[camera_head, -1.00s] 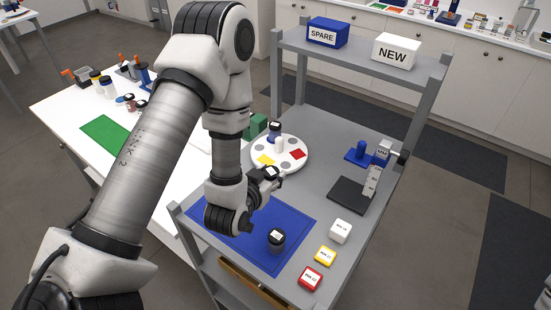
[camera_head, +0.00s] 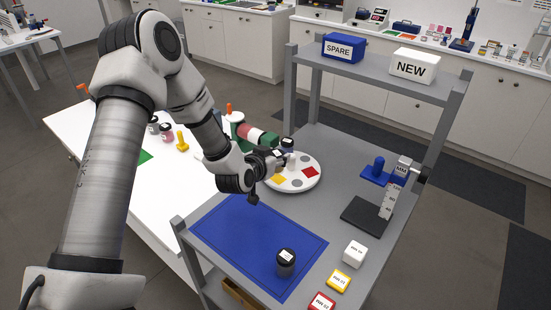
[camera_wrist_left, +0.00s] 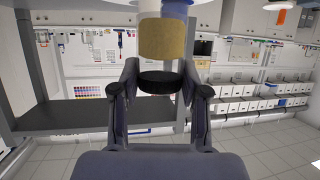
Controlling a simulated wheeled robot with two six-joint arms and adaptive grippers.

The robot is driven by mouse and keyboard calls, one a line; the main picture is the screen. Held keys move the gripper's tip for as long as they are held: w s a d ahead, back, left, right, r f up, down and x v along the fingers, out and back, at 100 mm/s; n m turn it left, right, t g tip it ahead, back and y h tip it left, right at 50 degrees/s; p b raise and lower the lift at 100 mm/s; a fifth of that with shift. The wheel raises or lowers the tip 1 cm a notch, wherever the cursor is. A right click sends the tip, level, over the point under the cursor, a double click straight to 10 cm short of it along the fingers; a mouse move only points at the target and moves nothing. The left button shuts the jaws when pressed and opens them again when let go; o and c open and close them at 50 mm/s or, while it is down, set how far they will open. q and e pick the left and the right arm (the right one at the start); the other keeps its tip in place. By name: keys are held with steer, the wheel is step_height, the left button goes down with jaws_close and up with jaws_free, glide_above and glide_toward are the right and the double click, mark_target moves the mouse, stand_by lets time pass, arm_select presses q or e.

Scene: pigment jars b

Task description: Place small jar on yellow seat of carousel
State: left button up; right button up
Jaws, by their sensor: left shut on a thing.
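My left gripper (camera_head: 276,158) is shut on a small dark-lidded jar (camera_head: 280,153) with a pale label, held over the left side of the carousel. In the left wrist view the jar's black round lid (camera_wrist_left: 158,82) sits between both fingers. The white round carousel (camera_head: 294,187) has a yellow seat (camera_head: 278,179), a red seat (camera_head: 310,171) and grey seats. The yellow seat is bare, and the gripper is above and behind it in the picture. My right gripper is out of view.
A dark jar (camera_head: 286,262) stands on the blue mat (camera_head: 235,235). White, yellow and red blocks (camera_head: 339,281) line the right front. A black plate (camera_head: 364,216) with a stand is at right. Shelf posts (camera_head: 430,130) rise behind. A tan cylinder (camera_wrist_left: 162,38) shows close in the left wrist view.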

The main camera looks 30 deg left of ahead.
arm_select(q)
steer(key=shift+w+a, duration=0.4)
steer(key=shift+w, duration=0.1)
step_height(320, 180, down, 3)
steer(key=shift+s+d+f+p, duration=0.1)
steer(key=shift+p, duration=0.7)
steer(key=shift+f, duration=0.4)
steer(key=o, duration=1.2)
steer(key=shift+c, duration=0.2)
